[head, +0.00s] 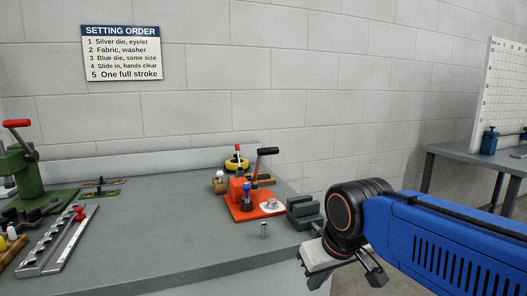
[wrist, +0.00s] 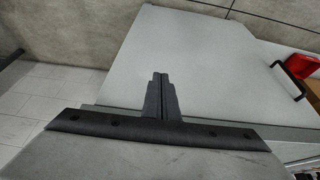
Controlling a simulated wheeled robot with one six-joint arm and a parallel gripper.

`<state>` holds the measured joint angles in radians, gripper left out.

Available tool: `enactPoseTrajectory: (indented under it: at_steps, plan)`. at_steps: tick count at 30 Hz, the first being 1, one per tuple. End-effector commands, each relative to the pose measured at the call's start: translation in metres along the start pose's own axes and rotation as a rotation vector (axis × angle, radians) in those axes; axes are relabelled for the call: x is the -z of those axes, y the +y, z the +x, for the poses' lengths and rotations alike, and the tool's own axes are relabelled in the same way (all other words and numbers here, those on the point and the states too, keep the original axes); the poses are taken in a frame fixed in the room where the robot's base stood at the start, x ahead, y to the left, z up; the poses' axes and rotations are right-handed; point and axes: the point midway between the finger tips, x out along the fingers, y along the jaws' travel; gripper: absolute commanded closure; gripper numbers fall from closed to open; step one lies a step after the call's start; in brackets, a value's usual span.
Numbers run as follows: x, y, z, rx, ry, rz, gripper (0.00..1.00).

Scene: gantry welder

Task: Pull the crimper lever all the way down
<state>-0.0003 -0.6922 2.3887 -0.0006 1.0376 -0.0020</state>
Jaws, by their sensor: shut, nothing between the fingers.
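The likely crimper is a small orange-red bench tool (head: 245,207) near the right end of the grey bench in the head view. Its black-gripped lever (head: 267,152) stands raised, leaning up and right. My gripper (wrist: 160,76) is shut and empty in the wrist view, apart from the lever. In the head view my wrist is at the bench's right end, to the right of and nearer than the tool; the fingertips are not clear there. A red part (wrist: 302,66) and a black bar (wrist: 288,84) show at the wrist view's right edge; I cannot tell what they belong to.
A dark block (head: 303,211) is between the orange-red tool and my wrist. A green press (head: 25,170) with a red-gripped lever stands at the far left, beside a grey rail (head: 60,240). The bench's front middle is mostly clear.

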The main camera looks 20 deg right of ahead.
Motion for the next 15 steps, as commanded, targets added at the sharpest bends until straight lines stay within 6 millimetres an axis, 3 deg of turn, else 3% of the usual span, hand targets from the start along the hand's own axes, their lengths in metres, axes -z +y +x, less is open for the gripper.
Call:
enactPoseTrajectory:
  at_steps: [3, 15]
  plan:
    - [0.042, 0.001, -0.026, 0.0, -0.004, 0.001, 1.0]
    - [0.163, 0.003, -0.098, 0.0, -0.019, 0.002, 1.0]
